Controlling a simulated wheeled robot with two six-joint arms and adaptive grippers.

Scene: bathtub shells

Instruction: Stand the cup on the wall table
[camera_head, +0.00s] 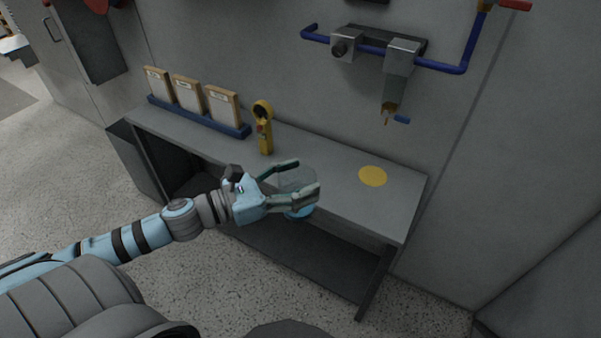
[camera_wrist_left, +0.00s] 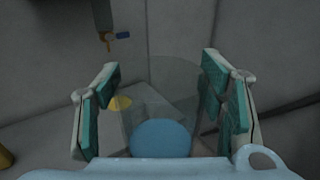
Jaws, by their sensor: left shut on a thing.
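A clear, see-through cup with a blue base (camera_head: 299,212) is held between the fingers of my left gripper (camera_head: 308,181). In the left wrist view the cup (camera_wrist_left: 160,135) sits between the two teal finger pads of the left gripper (camera_wrist_left: 160,103). The cup is in front of the wall table (camera_head: 335,205), near its front edge in the picture. I cannot tell its exact height over the top. A yellow round spot (camera_head: 373,176) lies on the right part of the table top, to the right of the cup. My right gripper is not in view.
A yellow handheld device (camera_head: 263,128) stands on the table behind my left gripper. A blue rack (camera_head: 200,116) with upright box-like items is at the back left. Pipes and a tap (camera_head: 390,105) are on the wall above. The table's right part is clear.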

